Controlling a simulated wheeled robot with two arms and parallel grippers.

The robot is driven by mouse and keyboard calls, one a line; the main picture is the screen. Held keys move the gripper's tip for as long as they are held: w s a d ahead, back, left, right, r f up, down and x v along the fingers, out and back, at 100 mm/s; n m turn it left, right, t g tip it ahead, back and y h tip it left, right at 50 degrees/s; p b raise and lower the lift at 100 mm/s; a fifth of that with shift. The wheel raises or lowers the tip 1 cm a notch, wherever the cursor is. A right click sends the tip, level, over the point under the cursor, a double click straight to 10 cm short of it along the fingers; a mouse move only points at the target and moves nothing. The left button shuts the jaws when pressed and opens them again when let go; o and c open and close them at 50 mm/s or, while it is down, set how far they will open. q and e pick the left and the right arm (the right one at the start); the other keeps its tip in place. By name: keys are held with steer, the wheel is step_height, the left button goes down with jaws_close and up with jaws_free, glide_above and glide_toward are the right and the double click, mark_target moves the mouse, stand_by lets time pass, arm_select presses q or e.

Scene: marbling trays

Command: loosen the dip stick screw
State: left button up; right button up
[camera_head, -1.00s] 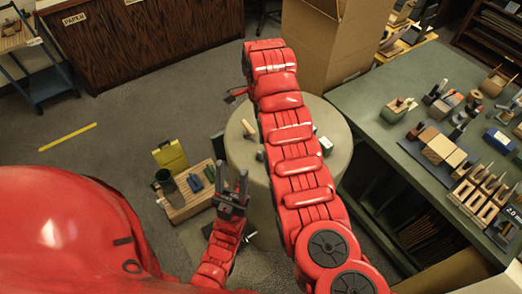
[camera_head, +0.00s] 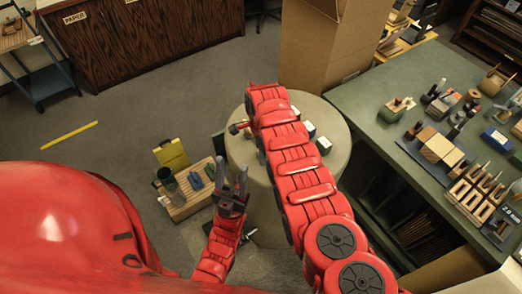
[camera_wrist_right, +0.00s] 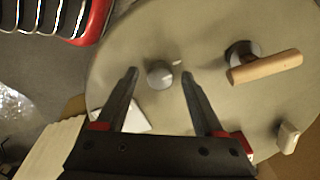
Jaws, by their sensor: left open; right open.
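In the right wrist view, a round grey knob (camera_wrist_right: 160,74) stands on the pale round drum top (camera_wrist_right: 215,25); it may be the dip stick screw, but I cannot be sure. My right gripper (camera_wrist_right: 159,76) is open, with a fingertip to either side of the knob and visible gaps between. In the head view, my right arm hides most of that hand and part of the drum (camera_head: 338,112). My left gripper (camera_head: 234,187) is open and empty, pointing up in front of the drum's left side.
In the wrist view, a wooden-handled tool (camera_wrist_right: 264,66) lies to the right, a small block (camera_wrist_right: 288,138) below it. A white block (camera_wrist_right: 136,119) sits partly behind the left finger. In the head view, a cluttered green bench (camera_head: 375,92) is right, a cardboard box (camera_head: 320,50) behind.

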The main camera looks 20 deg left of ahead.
jaws_close()
steer(key=shift+w+n, duration=0.1)
steer(key=shift+n, duration=0.2)
